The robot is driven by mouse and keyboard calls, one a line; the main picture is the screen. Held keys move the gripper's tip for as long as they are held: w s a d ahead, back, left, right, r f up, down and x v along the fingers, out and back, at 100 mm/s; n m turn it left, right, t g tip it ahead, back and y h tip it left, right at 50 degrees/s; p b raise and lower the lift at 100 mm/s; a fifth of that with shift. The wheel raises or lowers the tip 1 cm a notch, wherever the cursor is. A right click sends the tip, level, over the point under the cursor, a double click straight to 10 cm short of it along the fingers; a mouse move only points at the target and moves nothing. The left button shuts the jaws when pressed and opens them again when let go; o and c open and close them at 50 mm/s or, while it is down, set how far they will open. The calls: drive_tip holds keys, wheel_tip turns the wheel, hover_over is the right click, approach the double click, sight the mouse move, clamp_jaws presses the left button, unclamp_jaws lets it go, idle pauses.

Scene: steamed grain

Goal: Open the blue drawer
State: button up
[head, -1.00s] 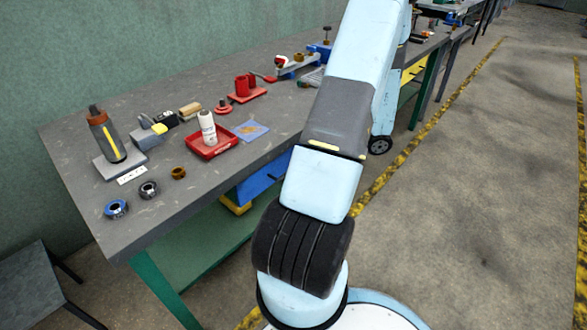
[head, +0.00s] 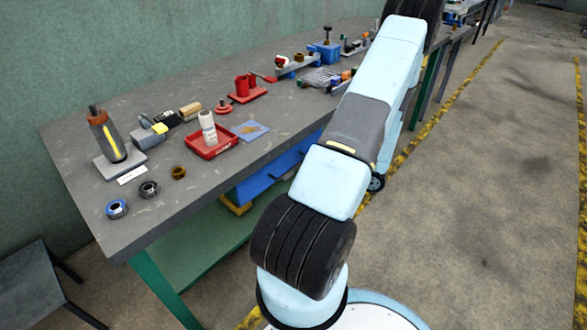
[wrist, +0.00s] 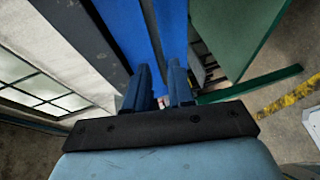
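The blue drawer (head: 280,172) sits under the grey workbench top in the head view, partly hidden behind my arm. In the wrist view its blue surface (wrist: 122,32) runs up and away beyond my fingers, with a dark lengthwise line dividing the blue. My gripper (wrist: 158,68) is open, its two dark blue fingers apart and nothing seen held between them. The fingertips overlap the blue in the wrist view; I cannot tell whether they touch it. The gripper is out of sight in the head view.
The grey workbench (head: 95,205) carries a red tray (head: 197,152), a bottle (head: 103,130), tape rings and several tools. A green lower shelf (head: 195,240) lies under it. The floor to the right (head: 480,200) is open, with yellow-black stripes.

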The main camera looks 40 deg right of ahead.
sight(292, 169)
drive_tip(key=x, duration=0.6)
drive_tip(key=shift+w+a, duration=0.2)
drive_tip(key=shift+w, duration=0.05)
clamp_jaws()
